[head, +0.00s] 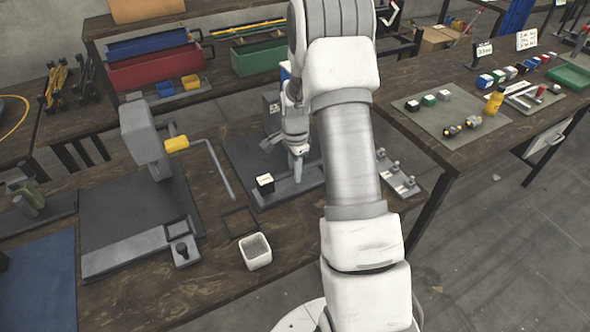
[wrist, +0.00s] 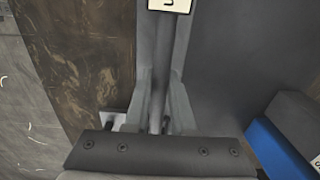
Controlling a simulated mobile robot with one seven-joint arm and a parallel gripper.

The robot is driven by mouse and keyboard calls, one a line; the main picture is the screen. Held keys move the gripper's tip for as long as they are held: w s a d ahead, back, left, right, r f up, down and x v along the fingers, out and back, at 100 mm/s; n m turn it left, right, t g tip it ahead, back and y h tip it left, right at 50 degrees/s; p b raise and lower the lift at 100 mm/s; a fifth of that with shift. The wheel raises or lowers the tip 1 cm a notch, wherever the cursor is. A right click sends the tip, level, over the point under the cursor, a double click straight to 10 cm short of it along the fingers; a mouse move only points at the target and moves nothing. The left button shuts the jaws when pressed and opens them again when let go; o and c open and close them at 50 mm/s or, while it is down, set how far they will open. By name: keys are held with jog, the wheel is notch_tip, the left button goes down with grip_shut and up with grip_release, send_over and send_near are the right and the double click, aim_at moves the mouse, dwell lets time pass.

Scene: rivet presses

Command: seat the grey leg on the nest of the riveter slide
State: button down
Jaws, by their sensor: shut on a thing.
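My gripper (head: 297,150) points down over the middle riveter. It is shut on the grey leg (head: 298,168), a slim piece below the fingers. In the wrist view the leg (wrist: 157,100) shows as a narrow grey bar between the two fingers. The grey riveter slide (head: 290,189) lies under the gripper on a dark base plate. A black block with a white, marked top (head: 264,181) sits at the slide's left end, and its label (wrist: 170,5) shows at the top of the wrist view. The nest and the leg's lower end cannot be made out clearly, so I cannot tell whether they touch.
A grey press with a yellow-gripped crank (head: 176,143) stands on the left of the bench. A white bin (head: 257,251) is at the front edge. A grey plate with small posts (head: 400,180) lies right of my arm. A blue object (wrist: 275,150) shows at the wrist view's lower right.

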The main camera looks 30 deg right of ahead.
jog(key=shift+f+b, duration=0.55)
jog(key=shift+f, duration=0.15)
dwell(0.4)
jog(key=c, duration=0.7)
grip_release()
